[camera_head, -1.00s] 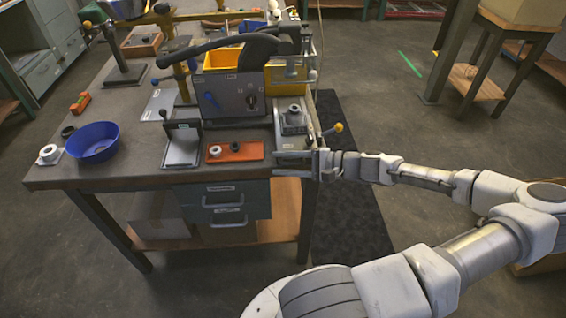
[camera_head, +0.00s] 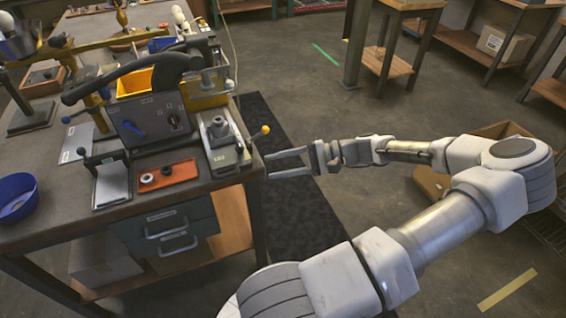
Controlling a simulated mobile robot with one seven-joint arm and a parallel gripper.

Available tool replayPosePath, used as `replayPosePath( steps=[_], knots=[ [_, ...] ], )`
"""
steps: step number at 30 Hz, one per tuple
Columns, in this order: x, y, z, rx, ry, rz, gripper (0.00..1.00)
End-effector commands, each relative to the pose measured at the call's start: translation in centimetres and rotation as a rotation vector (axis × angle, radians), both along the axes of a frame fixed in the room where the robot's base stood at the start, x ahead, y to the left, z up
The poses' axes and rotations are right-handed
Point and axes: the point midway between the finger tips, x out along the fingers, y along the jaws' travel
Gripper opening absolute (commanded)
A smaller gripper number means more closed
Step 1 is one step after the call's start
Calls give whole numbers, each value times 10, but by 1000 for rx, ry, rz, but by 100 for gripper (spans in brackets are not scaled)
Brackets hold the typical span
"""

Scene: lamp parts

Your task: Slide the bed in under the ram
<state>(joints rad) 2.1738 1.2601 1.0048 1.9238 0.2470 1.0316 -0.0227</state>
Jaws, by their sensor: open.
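What looks like the bed (camera_head: 231,157) is a light grey slide plate at the right edge of the bench, carrying a grey fitting (camera_head: 218,128). A lever with a yellow ball knob (camera_head: 265,130) sticks out at its right. It lies to the right of a dark grey press housing (camera_head: 150,120) with a long black handle (camera_head: 115,78). I cannot clearly make out the ram; it may be the metal post (camera_head: 207,78) behind the bed. My gripper (camera_head: 271,164) is open and empty, its fingers pointing left, just right of the bench's front right corner and apart from the knob.
An orange tray (camera_head: 183,172) with small round parts and a grey plate with an upright black handle (camera_head: 112,185) sit left of the bed. A blue bowl (camera_head: 17,196) is at the far left. Open floor with a dark mat (camera_head: 285,128) lies right of the bench (camera_head: 60,220).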

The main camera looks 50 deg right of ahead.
Motion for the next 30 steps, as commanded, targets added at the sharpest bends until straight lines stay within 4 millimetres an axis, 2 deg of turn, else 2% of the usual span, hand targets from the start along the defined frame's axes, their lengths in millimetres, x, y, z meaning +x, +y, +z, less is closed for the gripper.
replayPosePath(
  steps=[4,13,17,21,26,30],
  knots=[
    [-8,-7,2,0,0,-1,46],
    [-10,-8,3,0,0,0,46],
    [-10,-6,4,-32,-5,7,22],
    [-10,2,7,-225,-39,58,0],
    [-13,14,8,-626,-127,206,0],
    [-17,20,12,-990,-231,390,0]
  ],
)
